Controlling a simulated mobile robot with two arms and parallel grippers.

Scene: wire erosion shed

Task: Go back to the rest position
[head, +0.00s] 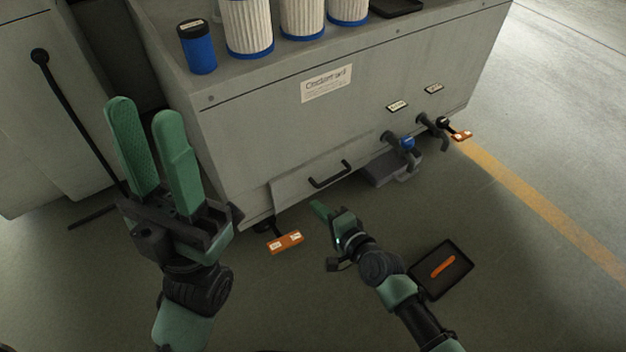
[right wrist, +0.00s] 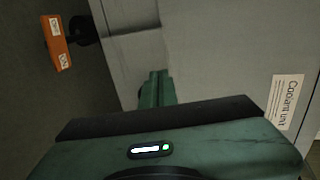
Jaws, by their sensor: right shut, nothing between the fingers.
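My left gripper (head: 146,112) is upright on the left of the head view. Its two green fingers are apart with nothing between them. My right gripper (head: 319,210) is lower in the middle, in front of the grey coolant unit (head: 240,140). Its green fingers are together and hold nothing. In the right wrist view the closed fingertips (right wrist: 156,76) point towards the coolant unit's grey side, clear of the label (right wrist: 286,102). I cannot tell the exact gap to the cabinet.
A black tray (head: 425,284) with an orange item stands on the floor at my right arm. Filters (head: 247,25) and a blue can (head: 198,52) stand on the cabinet.

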